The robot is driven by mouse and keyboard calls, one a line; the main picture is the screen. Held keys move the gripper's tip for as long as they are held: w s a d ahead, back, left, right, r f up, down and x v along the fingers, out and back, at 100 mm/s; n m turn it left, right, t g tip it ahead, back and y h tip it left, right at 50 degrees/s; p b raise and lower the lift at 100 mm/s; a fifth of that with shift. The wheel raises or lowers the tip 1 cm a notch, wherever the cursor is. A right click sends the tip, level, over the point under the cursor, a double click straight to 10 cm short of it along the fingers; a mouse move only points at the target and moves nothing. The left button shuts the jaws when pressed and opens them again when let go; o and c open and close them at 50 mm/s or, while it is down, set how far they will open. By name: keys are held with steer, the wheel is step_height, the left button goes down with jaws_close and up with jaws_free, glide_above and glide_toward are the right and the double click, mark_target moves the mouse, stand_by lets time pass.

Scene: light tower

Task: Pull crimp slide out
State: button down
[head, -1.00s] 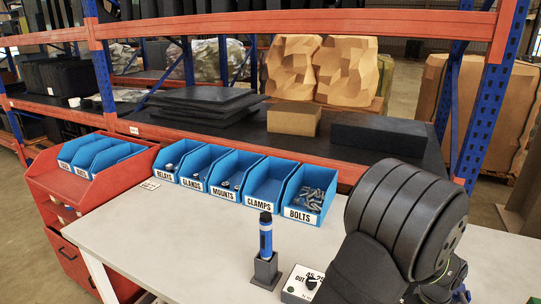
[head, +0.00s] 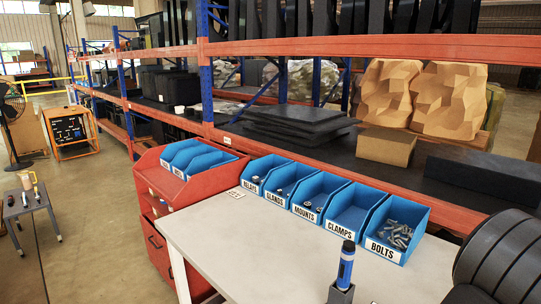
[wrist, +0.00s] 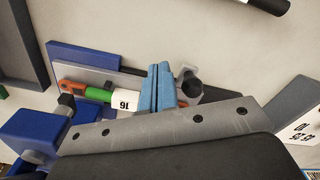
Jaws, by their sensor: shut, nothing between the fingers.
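In the wrist view a crimp fixture (wrist: 115,72) lies on the pale bench, with a blue plate and a grey rail. Along it run an orange end piece (wrist: 70,87), a green section (wrist: 97,94) and a white sleeve marked 16 (wrist: 124,101). I cannot tell which part is the crimp slide. My gripper (wrist: 161,88) is shut and empty, its blue fingertips together just right of the white sleeve; I cannot tell whether they touch it. The fixture and gripper are outside the head view.
A blue block (wrist: 35,137) sits at the left of the wrist view, and a white numbered dial plate (wrist: 303,130) at the right. In the head view a blue tool (head: 346,265) stands in its holder, before a row of blue bins (head: 353,209).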

steer(key=shift+w+a, duration=2.95)
steer(key=shift+r, duration=0.1)
steer(key=shift+s+d+r, duration=0.3)
steer(key=shift+r, duration=0.2)
steer(key=shift+s+d+r, duration=0.25)
steer(key=shift+r, duration=2.7)
step_height(320, 180, up, 17)
steer(key=shift+r, duration=0.2)
step_height(320, 180, down, 18)
